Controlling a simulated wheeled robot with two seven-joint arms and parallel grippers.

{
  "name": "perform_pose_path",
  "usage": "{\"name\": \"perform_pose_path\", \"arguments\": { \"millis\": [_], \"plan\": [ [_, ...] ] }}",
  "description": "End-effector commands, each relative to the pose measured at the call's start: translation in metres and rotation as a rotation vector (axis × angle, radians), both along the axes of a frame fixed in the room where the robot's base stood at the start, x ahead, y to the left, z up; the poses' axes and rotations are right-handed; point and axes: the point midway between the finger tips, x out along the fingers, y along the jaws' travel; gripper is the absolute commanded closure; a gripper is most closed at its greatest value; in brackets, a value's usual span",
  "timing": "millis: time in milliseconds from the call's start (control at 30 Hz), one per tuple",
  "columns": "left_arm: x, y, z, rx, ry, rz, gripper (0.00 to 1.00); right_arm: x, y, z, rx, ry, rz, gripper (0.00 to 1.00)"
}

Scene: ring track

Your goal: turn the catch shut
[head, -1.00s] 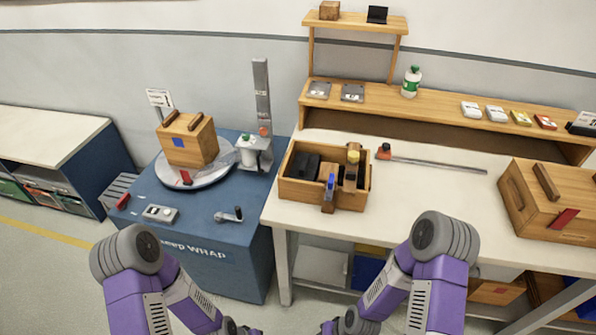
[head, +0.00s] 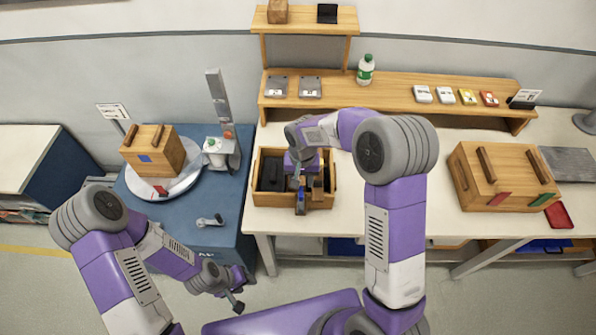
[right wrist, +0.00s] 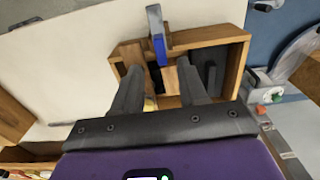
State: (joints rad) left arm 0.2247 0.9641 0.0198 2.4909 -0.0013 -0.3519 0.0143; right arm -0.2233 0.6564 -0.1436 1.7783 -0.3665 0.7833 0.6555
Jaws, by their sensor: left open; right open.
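An open wooden box (head: 262,199) stands on the white table. A grey catch with a blue part (head: 301,200) sits at its front wall; in the right wrist view, the catch (right wrist: 156,35) straddles the wall, its blue part over the inner side. Whether it is latched, I cannot tell. My right gripper (right wrist: 158,68) is open over the box, its fingers on either side of the catch's line and apart from it. In the head view my right gripper largely hides the box's middle. My left gripper (head: 237,301) is open and empty, low in front of the blue cabinet.
A blue cabinet (head: 215,225) at left carries a turntable (head: 190,183) with a wooden box and a grey crank handle (head: 210,220). A closed wooden box (head: 500,175) stands at right. A shelf (head: 390,92) runs behind. The table between the boxes is largely clear.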

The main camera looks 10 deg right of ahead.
Motion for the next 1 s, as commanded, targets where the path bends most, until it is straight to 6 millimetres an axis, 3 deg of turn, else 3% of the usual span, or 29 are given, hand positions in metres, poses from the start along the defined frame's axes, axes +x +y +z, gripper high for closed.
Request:
{"name": "perform_pose_path", "arguments": {
  "millis": [133, 500, 900, 1000],
  "plan": [
    [0.000, 0.000, 0.001, 0.000, 0.000, 0.000, 0.57, 0.000, -0.001, -0.009, -0.009, 0.005, -0.004, 0.57],
    [0.000, 0.000, 0.004, 0.000, 0.000, 0.000, 0.57, 0.000, -0.001, -0.063, -0.007, 0.004, -0.003, 0.57],
    [0.000, 0.000, 0.004, 0.000, 0.000, 0.000, 0.57, 0.001, -0.001, -0.072, -0.005, 0.001, -0.003, 0.57],
    [0.000, 0.000, 0.004, 0.000, 0.000, 0.000, 0.57, 0.001, -0.001, -0.072, -0.005, 0.001, -0.003, 0.73]
  ]
}}
